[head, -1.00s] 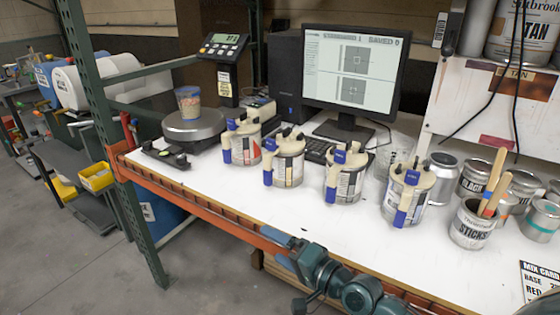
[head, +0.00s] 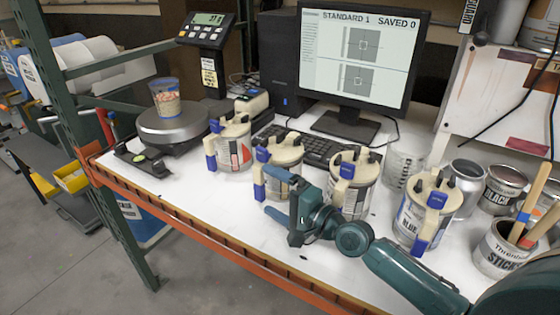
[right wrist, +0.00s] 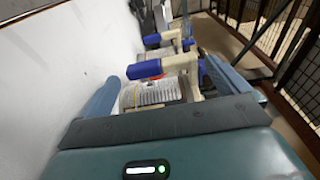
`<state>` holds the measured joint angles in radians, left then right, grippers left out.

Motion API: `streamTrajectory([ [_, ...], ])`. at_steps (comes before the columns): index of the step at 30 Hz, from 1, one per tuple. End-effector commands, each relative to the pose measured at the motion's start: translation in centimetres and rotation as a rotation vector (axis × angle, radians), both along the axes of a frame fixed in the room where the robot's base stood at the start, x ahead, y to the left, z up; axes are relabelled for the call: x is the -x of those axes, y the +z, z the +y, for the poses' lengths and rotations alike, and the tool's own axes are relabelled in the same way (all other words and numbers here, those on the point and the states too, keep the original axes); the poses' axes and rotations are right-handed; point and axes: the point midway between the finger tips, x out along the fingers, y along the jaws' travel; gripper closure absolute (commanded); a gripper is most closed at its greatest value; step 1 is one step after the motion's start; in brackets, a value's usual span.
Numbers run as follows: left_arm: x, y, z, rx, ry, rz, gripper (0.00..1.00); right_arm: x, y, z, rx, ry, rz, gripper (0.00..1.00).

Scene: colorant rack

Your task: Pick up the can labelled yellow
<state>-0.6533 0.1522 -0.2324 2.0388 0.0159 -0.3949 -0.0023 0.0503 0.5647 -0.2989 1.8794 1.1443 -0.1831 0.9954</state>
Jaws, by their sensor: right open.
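Several cans with cream lids and blue handles stand in a row on the bench. The leftmost can (head: 236,157) has a red mark on its label. The second can from the left (head: 290,152) is partly hidden by my right gripper (head: 271,195); I cannot read a yellow label on any can. The third can (head: 362,194) stands right of it, and the rightmost can (head: 409,222) reads BLUE. My right gripper is open, its fingers pointing left in front of the second can. In the right wrist view a can (right wrist: 150,94) shows between and beyond its fingers (right wrist: 166,82).
A scale (head: 180,128) holds a cup (head: 165,98) at the left. A monitor (head: 365,55) and keyboard (head: 325,150) stand behind the cans. A stick pot (head: 497,250), a black-labelled can (head: 503,188) and a plain can (head: 463,185) are at the right.

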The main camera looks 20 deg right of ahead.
Motion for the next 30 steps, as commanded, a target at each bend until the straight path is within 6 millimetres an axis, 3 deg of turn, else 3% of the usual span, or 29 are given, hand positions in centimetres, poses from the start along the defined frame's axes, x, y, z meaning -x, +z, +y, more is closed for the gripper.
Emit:
streamTrajectory([
  [15, 1.2, -0.8, 0.6, -0.014, 0.009, 0.042, 0.62, -5.8, 0.1, 3.1, -0.001, 0.000, -0.002, 0.00],
  [24, 0.8, -0.5, 0.6, -0.014, 0.009, 0.033, 0.62, -6.1, 0.0, 3.3, 0.000, 0.001, 0.000, 0.00],
  [30, 0.6, -0.3, 0.5, -0.011, 0.009, 0.026, 0.62, -6.1, 0.0, 3.3, 0.000, 0.001, -0.001, 0.16],
])
